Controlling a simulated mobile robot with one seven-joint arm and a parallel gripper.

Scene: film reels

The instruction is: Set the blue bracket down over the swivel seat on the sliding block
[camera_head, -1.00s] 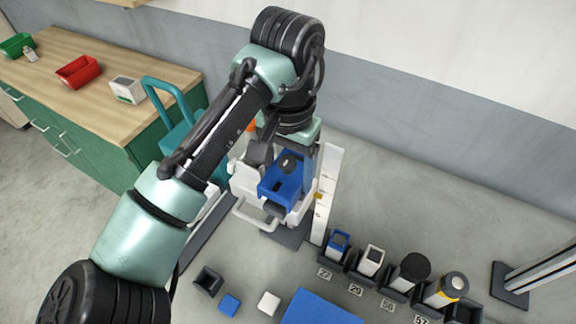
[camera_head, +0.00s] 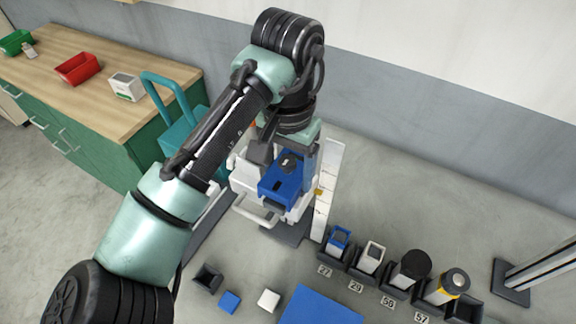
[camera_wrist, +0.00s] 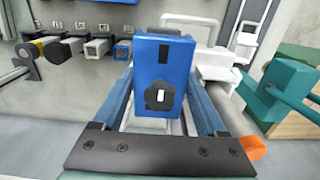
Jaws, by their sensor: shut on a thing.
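The blue bracket (camera_head: 271,184), a box shape with a black knob on its face, is between the fingers of my gripper (camera_head: 287,166). In the wrist view the bracket (camera_wrist: 176,68) sits between the two blue-grey fingers of my gripper (camera_wrist: 163,78), which are shut on it. The white sliding block (camera_head: 243,181) with its bar handle is just under and around the bracket in the head view. The bracket and my gripper hide the swivel seat. I cannot tell whether the bracket touches the block.
A white upright scale (camera_head: 329,190) stands close to the right of the bracket. Dark numbered holders with parts, including a black-capped one (camera_head: 415,264), line the lower right. A blue mat (camera_head: 320,308) lies at the front. A teal toolbox (camera_head: 183,132) is left, near the workbench (camera_head: 90,90).

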